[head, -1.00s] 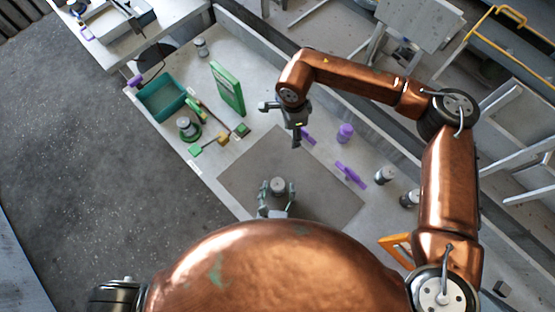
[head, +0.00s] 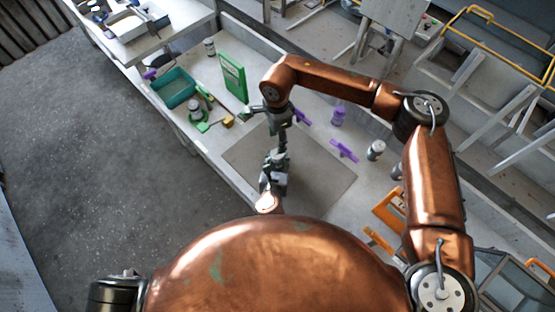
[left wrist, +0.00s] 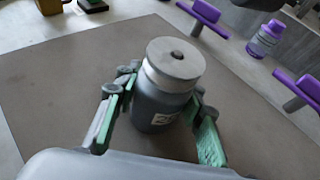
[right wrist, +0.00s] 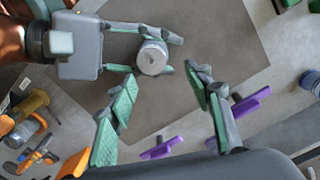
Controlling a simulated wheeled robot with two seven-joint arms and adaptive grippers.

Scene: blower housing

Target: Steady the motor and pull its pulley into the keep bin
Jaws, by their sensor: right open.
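The motor (left wrist: 160,108) is a dark grey upright cylinder with a pale label. Its pulley (left wrist: 176,58), a silver disc with a dark centre, sits on top. The motor stands on the grey mat (head: 315,180). My left gripper (left wrist: 165,90) has a finger on each side of the motor, seemingly touching it below the pulley. My right gripper (right wrist: 163,78) is open and empty, its fingertips above and just short of the pulley. In the head view, my right gripper (head: 281,147) hides part of the motor. A teal bin (head: 175,88), perhaps the keep bin, stands at the left.
A green upright box (head: 233,77) and a green-based part (head: 194,110) are near the teal bin. An orange frame (head: 388,208) is nearer me.

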